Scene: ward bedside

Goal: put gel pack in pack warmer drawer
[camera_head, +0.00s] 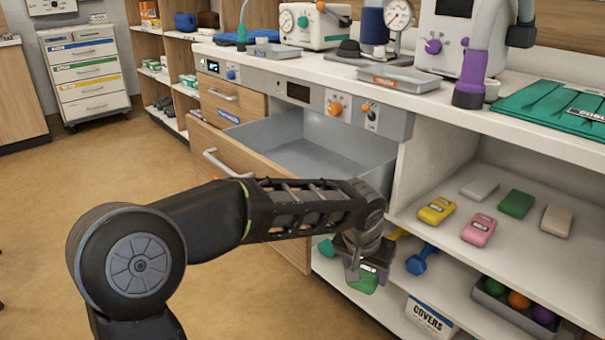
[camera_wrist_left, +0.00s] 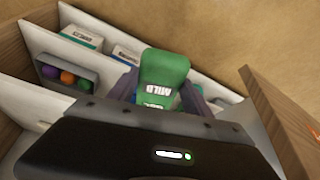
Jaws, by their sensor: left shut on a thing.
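A green gel pack (camera_head: 364,281) hangs in the jaws of my left gripper (camera_head: 366,268), beside the lower shelf and below the drawer's rim. The pack warmer drawer (camera_head: 290,150) stands pulled out under the counter, with a grey inside and a wooden front. The part of it that I see inside is empty. My left arm crosses in front of its lower part. My right gripper is not in view.
The upper shelf (camera_head: 450,228) holds several other packs, including a yellow one (camera_head: 437,210), a pink one (camera_head: 478,229) and a green one (camera_head: 516,203). Below are blue dumbbells (camera_head: 421,260), a COVERS box (camera_head: 430,318) and a tray of balls (camera_head: 512,308). The floor at left is clear.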

